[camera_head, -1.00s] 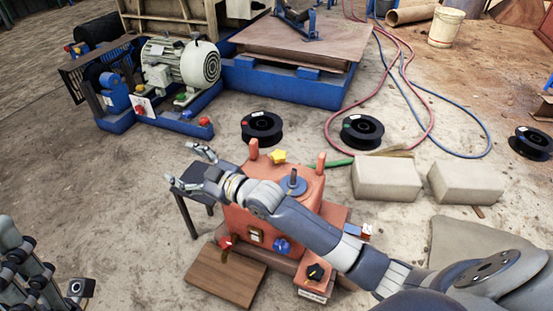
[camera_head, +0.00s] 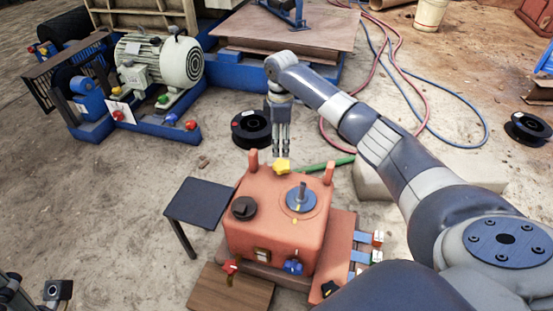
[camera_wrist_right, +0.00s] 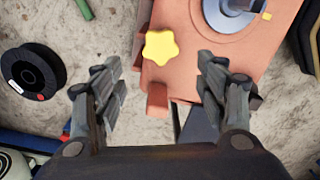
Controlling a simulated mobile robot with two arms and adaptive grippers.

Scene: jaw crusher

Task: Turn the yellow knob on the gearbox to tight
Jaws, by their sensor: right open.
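The orange gearbox (camera_head: 275,234) stands on the floor in the middle of the head view. The yellow star-shaped knob (camera_head: 282,167) sits at its far top edge, between two upright orange posts. My right gripper (camera_head: 281,154) points down just beyond the knob. In the right wrist view the same yellow knob (camera_wrist_right: 160,47) shows ahead of the open, empty right gripper (camera_wrist_right: 160,85), apart from both fingers. A small part at the lower left edge of the head view may belong to my left arm; no left gripper fingers show.
The gearbox also carries a black knob (camera_head: 243,208), a blue knob (camera_head: 293,267) and a red knob (camera_head: 230,267). A dark small table (camera_head: 200,202) stands at its left. A black spool (camera_head: 252,129) lies behind on the floor. A motor (camera_head: 160,62) stands at the back left.

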